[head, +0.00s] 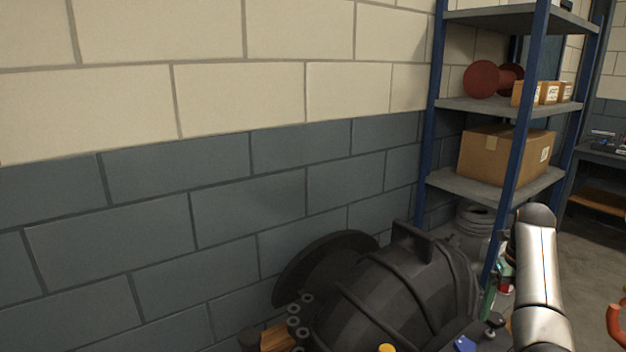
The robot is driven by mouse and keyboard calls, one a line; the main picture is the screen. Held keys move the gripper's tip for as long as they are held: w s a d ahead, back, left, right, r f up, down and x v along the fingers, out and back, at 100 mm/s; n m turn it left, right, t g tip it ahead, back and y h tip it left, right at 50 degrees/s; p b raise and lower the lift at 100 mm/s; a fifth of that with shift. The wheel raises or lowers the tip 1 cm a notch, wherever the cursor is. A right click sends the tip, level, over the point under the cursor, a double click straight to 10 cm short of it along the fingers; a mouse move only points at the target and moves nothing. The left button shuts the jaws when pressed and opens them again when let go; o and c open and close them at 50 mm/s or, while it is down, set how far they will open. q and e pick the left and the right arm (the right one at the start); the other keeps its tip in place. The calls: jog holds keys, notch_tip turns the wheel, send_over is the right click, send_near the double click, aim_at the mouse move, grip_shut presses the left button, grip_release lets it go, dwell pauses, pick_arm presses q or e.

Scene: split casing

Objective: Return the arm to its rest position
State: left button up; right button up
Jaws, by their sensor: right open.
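My right arm (537,265) stands at the lower right of the head view, silver with a black rounded end. My right gripper (506,262) is mostly hidden behind and beside this arm; what shows is small and dark, open, with nothing visible held in it. It is apart from the casing in the picture, to its right. The large black ribbed casing (400,300) fills the bottom middle, with a round dark flange (318,262) at its left. My left gripper is out of view.
A blue-posted shelf rack (528,105) stands behind my right arm. It holds a cardboard box (500,157), a red spool (482,79) and small boxes (548,93). A grey bucket (474,228) is below. A block wall (200,170) closes the left; open floor (592,262) shows at right.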

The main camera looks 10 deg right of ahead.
jog(key=s+a+f+n+t+h, duration=0.1)
jog(key=s+a+f+n+h, duration=0.1)
jog(key=s+f+n, duration=0.65)
jog(key=s+a+f+n+h, duration=0.25)
jog(key=f+n, duration=0.35)
jog(key=n, duration=0.5)
jog(key=s+a+n+t+y, duration=0.3)
jog(key=s+a+n+y, duration=0.2)
jog(key=s+a+n, duration=1.6)
jog(key=w+a+f+t+y, duration=0.1)
jog(key=w+a+f+t, duration=0.1)
jog(key=f, duration=0.4)
jog(key=w+a+f+n+t+y, duration=0.1)
jog(key=w+a+f+t, duration=0.1)
jog(key=f, duration=0.4)
jog(key=shift+w+a+t, duration=0.25)
jog(key=shift+w+t, duration=0.35)
jog(key=shift+w, duration=0.25)
jog(key=shift+c, duration=0.3)
